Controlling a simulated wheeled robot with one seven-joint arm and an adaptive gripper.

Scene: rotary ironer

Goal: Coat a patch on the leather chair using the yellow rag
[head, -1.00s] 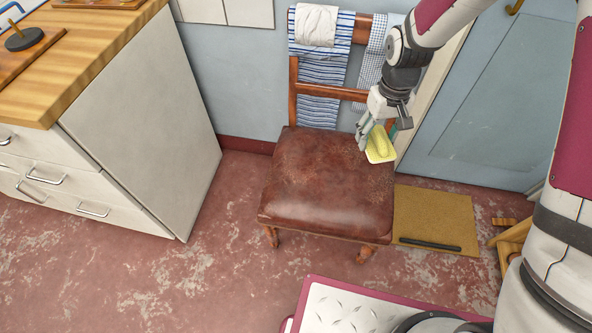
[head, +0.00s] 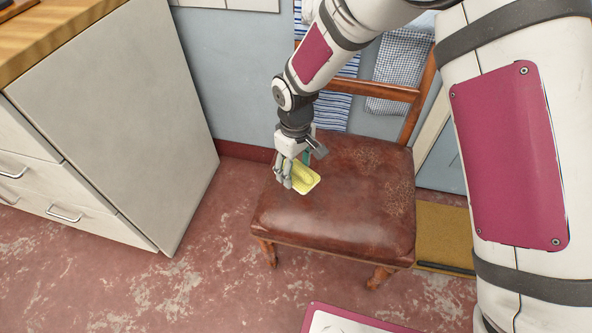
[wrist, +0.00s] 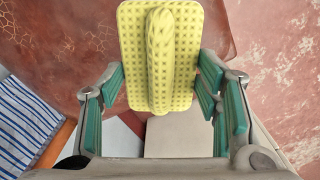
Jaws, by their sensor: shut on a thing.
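The yellow rag (head: 307,179) is a pale yellow pad with a raised ridge; in the wrist view the rag (wrist: 186,60) shows a dotted surface. My gripper (head: 290,178) is shut on the rag, with its green-padded fingers on either side in the wrist view. The leather chair (head: 335,225) has a worn red-brown seat and a wooden back. My gripper and the rag are over the left part of the seat. I cannot tell whether the rag touches the leather. Paler, cracked patches show at the seat's back (head: 367,158) and right side (head: 396,198).
A white cabinet (head: 115,110) with drawers stands left of the chair, with a floor gap between. Striped (head: 334,108) and checked (head: 400,75) towels hang on the chair back. A tan mat (head: 443,235) with a dark bar lies to the right.

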